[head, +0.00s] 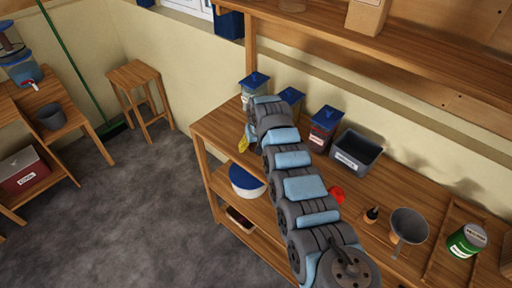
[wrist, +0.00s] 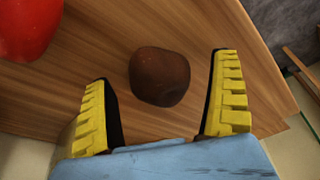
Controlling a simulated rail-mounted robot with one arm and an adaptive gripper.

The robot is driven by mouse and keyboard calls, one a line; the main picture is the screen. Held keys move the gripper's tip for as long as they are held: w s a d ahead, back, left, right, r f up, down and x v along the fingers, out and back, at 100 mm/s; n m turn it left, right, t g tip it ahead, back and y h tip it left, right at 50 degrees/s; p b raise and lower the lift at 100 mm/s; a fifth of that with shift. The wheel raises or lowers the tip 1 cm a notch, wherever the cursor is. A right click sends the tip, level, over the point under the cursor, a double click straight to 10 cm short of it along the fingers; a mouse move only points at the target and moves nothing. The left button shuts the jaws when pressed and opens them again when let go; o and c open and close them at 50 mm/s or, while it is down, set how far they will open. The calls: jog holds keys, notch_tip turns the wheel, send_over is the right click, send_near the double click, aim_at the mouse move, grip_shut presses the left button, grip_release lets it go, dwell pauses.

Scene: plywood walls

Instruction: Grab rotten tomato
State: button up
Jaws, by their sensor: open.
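A dark brown, dull, rounded tomato (wrist: 160,76) lies on the wooden tabletop in the wrist view. It sits between and just beyond the two yellow-padded fingers of my gripper (wrist: 162,98), which are spread wide and empty. The tomato looks clear of both fingers. A bright red tomato (wrist: 28,25) lies at the upper left of the wrist view, outside the fingers. In the head view my gripper (head: 244,143) is at the left end of the workbench, mostly hidden by my arm. The brown tomato is hidden there. A red tomato (head: 336,195) shows beside my arm.
Blue-lidded containers (head: 325,125) and a grey bin (head: 357,151) stand along the back of the workbench (head: 213,126). A funnel (head: 408,226) and green can (head: 467,240) are at the right. The bench edge is close to my gripper. A shelf hangs above.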

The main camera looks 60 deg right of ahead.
jog(key=shift+f, duration=0.1)
jog(key=c, duration=1)
